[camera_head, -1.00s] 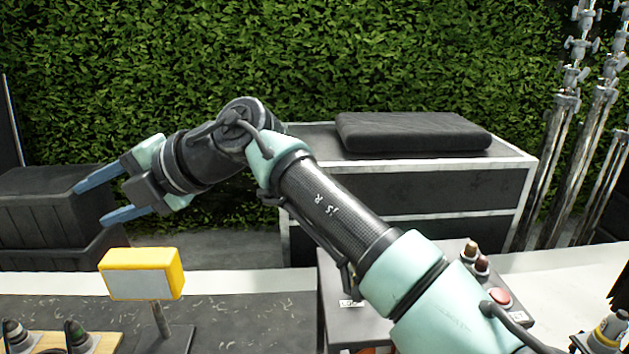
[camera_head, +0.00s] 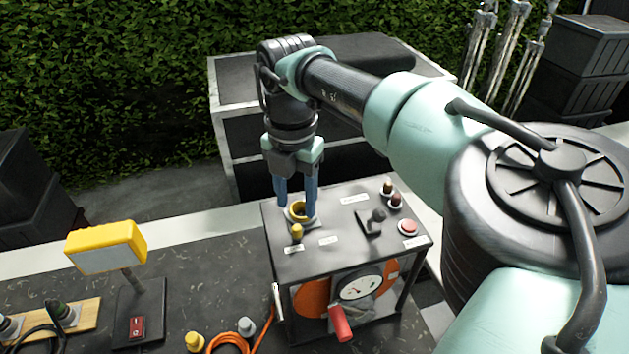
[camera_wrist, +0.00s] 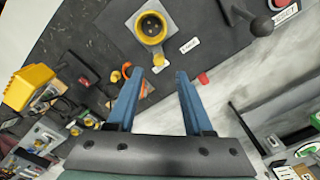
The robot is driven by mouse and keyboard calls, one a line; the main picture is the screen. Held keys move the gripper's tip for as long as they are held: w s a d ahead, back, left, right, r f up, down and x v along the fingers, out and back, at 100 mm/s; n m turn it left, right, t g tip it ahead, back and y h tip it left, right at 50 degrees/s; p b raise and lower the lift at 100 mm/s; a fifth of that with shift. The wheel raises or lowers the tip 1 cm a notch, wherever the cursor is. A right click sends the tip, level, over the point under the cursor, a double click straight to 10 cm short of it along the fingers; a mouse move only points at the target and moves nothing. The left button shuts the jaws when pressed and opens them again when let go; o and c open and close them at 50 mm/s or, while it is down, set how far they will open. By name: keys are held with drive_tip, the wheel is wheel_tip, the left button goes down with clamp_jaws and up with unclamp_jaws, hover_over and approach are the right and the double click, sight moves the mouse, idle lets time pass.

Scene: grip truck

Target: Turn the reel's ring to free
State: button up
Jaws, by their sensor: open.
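The reel (camera_head: 320,250) is a dark box with an orange drum (camera_head: 308,299) and a round gauge on its front. On its top, at the left, a yellow ring (camera_head: 298,218) surrounds a dark socket on a light square plate. The ring also shows in the wrist view (camera_wrist: 151,28), with a yellow tab on its near side. My gripper (camera_head: 297,207) points down at the ring in the head view, its blue fingers open and empty. In the wrist view the fingertips (camera_wrist: 159,73) lie below the ring in the picture. Contact cannot be told. The label text is unreadable.
A black-knobbed lever (camera_head: 376,216), a red button (camera_head: 408,227) and two brown knobs share the reel's top. A red handle (camera_head: 340,322) sticks out in front. A yellow lamp (camera_head: 105,246) stands to the left. An orange cable (camera_head: 228,343) lies on the dark table.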

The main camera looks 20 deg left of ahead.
sight(296, 227)
drive_tip(key=shift+a+f+p, duration=0.1)
drive_tip(key=shift+f+p, duration=0.85)
drive_tip(key=shift+f, duration=2.25)
clamp_jaws()
